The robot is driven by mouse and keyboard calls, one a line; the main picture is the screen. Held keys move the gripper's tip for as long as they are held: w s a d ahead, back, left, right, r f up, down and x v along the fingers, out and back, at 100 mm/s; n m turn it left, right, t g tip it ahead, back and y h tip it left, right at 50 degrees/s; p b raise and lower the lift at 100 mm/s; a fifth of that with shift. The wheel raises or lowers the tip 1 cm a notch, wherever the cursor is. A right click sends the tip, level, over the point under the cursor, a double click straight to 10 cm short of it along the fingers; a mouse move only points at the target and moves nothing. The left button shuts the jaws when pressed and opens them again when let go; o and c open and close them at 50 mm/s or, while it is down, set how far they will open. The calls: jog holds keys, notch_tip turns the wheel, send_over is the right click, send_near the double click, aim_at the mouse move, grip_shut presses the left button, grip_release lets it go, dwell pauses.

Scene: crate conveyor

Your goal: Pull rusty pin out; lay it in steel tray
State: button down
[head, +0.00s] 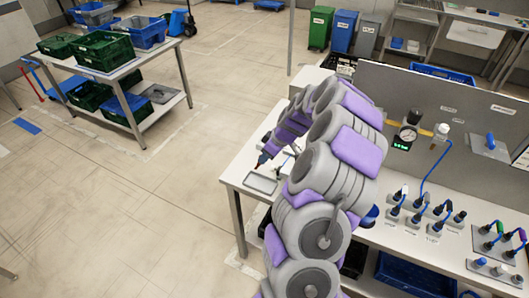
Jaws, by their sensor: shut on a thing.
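The steel tray (261,182), a small shallow grey tray, lies near the left front corner of the white workbench. My gripper (263,158) is low over the bench, just behind the tray in the picture. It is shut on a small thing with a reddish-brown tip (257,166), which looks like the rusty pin. Most of the pin is too small or too hidden to make out. The gap between its tip and the tray is unclear. My arm hides the middle of the bench and whatever the pin came from.
A grey back panel (450,105) carries a gauge (408,133) and a blue hose (430,170). A blue crate (415,275) sits below.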

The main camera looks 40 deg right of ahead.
jog(key=f+b, duration=0.1)
jog(key=f, duration=0.2)
jog(key=f+b, duration=0.2)
jog(key=f, duration=0.1)
jog(key=shift+a+f, duration=0.2)
jog(key=shift+f, duration=0.1)
jog(key=c, duration=1.3)
grip_release()
jog(key=shift+a+r, duration=0.1)
jog(key=shift+a, duration=0.2)
jog(key=shift+c, duration=0.2)
jog(key=shift+o, duration=1)
jog(key=shift+d, duration=0.1)
jog(key=p+v, duration=0.2)
jog(key=v, duration=1.5)
jog(key=shift+w+d+r, duration=0.1)
jog(key=shift+d, duration=0.05)
